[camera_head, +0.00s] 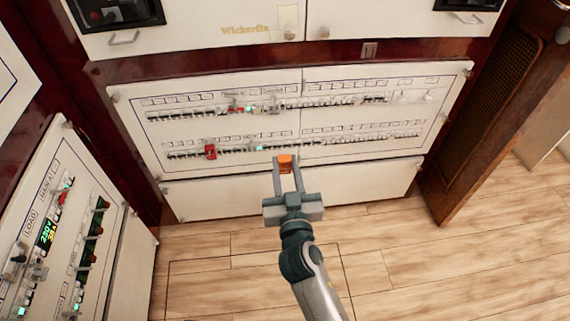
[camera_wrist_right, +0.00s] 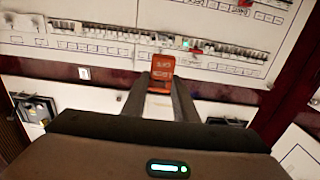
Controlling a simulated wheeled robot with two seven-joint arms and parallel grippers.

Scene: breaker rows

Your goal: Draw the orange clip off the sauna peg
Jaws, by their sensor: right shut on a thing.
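The orange clip (camera_head: 286,160) is between the fingertips of my right gripper (camera_head: 286,168), in front of the lower breaker row. In the right wrist view the orange clip (camera_wrist_right: 162,68) shows between the two fingers (camera_wrist_right: 160,84), which are shut on it. Whether the clip still touches a peg or stands clear of the panel cannot be told. The sauna peg cannot be picked out, as the labels are too small to read. My left gripper is not in view.
The white breaker panel (camera_head: 340,125) carries two rows of switches. A red clip (camera_head: 210,151) sits on the lower row at left. A side panel (camera_head: 75,235) with displays stands at the left. An open brown door (camera_head: 480,120) is at the right. The wooden floor (camera_head: 430,255) is clear.

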